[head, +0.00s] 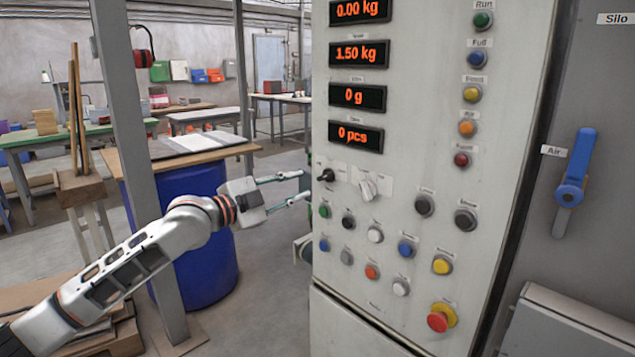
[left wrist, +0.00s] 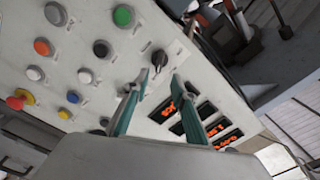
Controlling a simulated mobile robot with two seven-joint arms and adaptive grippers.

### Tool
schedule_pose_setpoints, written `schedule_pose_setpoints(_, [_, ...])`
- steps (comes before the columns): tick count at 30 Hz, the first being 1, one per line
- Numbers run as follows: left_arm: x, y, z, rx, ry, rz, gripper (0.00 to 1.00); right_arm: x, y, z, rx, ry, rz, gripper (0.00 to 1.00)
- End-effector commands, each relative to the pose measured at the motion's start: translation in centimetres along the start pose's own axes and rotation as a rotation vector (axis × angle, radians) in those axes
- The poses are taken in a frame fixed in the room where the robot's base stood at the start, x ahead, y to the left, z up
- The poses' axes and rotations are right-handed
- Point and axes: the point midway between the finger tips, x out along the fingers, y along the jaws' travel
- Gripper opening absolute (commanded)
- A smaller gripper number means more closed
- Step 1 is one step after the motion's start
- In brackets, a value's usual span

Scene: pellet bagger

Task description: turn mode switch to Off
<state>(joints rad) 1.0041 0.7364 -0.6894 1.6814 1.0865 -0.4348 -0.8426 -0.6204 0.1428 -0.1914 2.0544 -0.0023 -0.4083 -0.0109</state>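A small black switch with a lever (head: 327,175) sits on the left side of the light grey control panel, under the displays. To its right is a pale rotary knob (head: 367,190). Their labels are too small to read, so I cannot tell which one is the mode switch. My left gripper (head: 306,184) is open and empty, just left of the black switch, fingers pointing at the panel. In the left wrist view, the black switch (left wrist: 158,59) shows just beyond the gap between the open fingertips (left wrist: 159,76). The pale knob is hidden there. My right gripper is not in view.
Several buttons lie below the switches, including a green one (head: 325,211) close by and a red emergency button (head: 438,320). Red-lit displays (head: 356,95) are above. A blue drum (head: 195,270) stands behind my left arm. A blue valve handle (head: 575,170) is at the right.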

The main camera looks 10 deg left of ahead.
Motion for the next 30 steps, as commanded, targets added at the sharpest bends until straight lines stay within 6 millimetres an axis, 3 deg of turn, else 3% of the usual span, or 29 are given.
schedule_pose_setpoints(13, [6.3,0.3,0.0,-0.002,0.001,0.001,0.26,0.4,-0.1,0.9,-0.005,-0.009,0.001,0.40])
schedule_pose_setpoints(26, [7.3,0.1,-0.1,0.000,0.000,0.000,0.26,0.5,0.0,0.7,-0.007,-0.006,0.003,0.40])
schedule_pose_setpoints(29, [7.3,0.1,0.0,0.000,0.000,0.000,0.00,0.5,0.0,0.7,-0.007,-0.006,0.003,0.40])
schedule_pose_setpoints(30, [7.3,0.1,0.0,-0.001,0.000,0.000,0.00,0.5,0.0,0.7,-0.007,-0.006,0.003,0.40])
